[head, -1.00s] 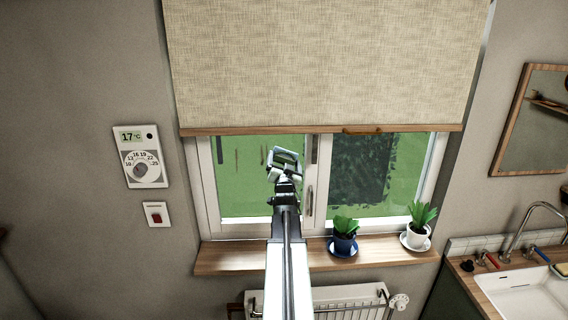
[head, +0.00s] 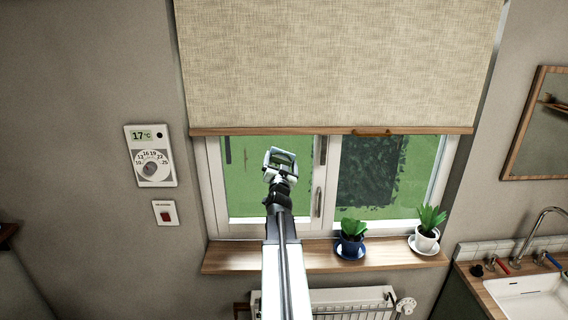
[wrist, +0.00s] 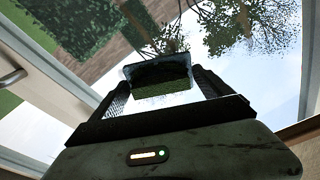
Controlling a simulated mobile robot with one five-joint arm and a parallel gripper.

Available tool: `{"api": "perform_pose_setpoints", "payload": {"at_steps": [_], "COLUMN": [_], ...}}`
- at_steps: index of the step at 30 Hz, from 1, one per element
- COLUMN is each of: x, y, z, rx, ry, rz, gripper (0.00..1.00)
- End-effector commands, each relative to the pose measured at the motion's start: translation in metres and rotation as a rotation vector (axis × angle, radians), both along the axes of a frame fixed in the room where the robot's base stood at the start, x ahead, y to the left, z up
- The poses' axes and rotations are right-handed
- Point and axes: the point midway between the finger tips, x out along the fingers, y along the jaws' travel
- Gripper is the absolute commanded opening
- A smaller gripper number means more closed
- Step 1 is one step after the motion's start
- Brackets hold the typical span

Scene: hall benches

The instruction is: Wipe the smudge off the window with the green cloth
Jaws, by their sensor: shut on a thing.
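My gripper (head: 281,160) is in front of the left pane of the window (head: 240,190), near that pane's right side. In the wrist view, the gripper's fingers (wrist: 160,88) are shut on a dark, greenish piece, which I take to be the green cloth (wrist: 162,74). I cannot make out the smudge for certain; faint dark marks show at the upper left of the left pane, and trees outside show through the glass.
A beige blind (head: 340,65) covers the window's upper part. Two potted plants, one in a blue pot (head: 351,245) and one in a white pot (head: 426,241), stand on the wooden sill (head: 235,258). A radiator (head: 345,300) is below. A sink (head: 525,290) is at right.

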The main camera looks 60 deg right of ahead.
Motion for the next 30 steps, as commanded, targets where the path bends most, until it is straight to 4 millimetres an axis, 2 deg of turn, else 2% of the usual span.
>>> {"api": "perform_pose_setpoints", "payload": {"at_steps": [6,15,24,30], "x": [0.020,0.028,0.051,0.057], "y": [0.012,0.017,0.034,0.039], "z": [0.000,0.000,0.000,0.000], "rx": [0.001,0.002,0.001,0.001], "ry": [0.000,0.001,0.000,0.001], "rz": [0.001,0.001,0.003,0.002], "gripper": [0.45,0.45,0.45,0.45]}}
